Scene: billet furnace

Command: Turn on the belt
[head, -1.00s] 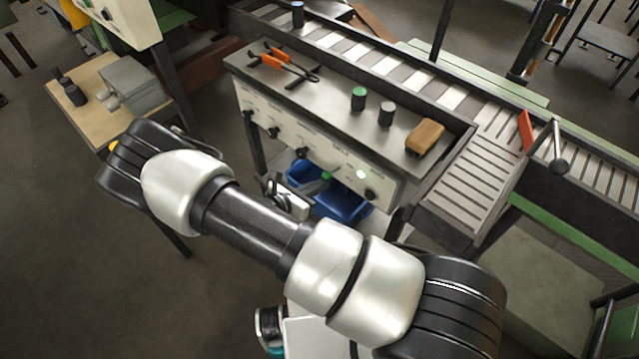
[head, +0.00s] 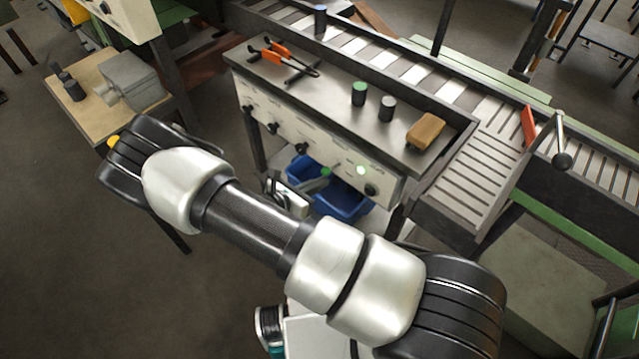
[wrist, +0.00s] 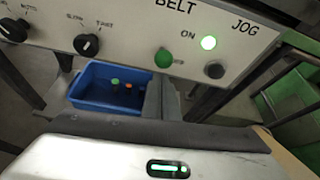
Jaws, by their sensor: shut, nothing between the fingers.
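The control panel marked BELT (wrist: 130,25) fills the top of the wrist view and faces me on the bench front in the head view. A round green button (wrist: 163,58) sits left of the lamp, low on the panel. A dark JOG button (wrist: 214,70) is below the lamp. My gripper (wrist: 162,84) is shut and empty, its fingers pointing at the panel just below the green button. Whether they touch it I cannot tell.
Pliers, two cylinders and a brown block (head: 425,131) lie on the bench top. A blue bin (wrist: 110,88) stands under the panel. Black selector knobs (wrist: 87,44) are to the left.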

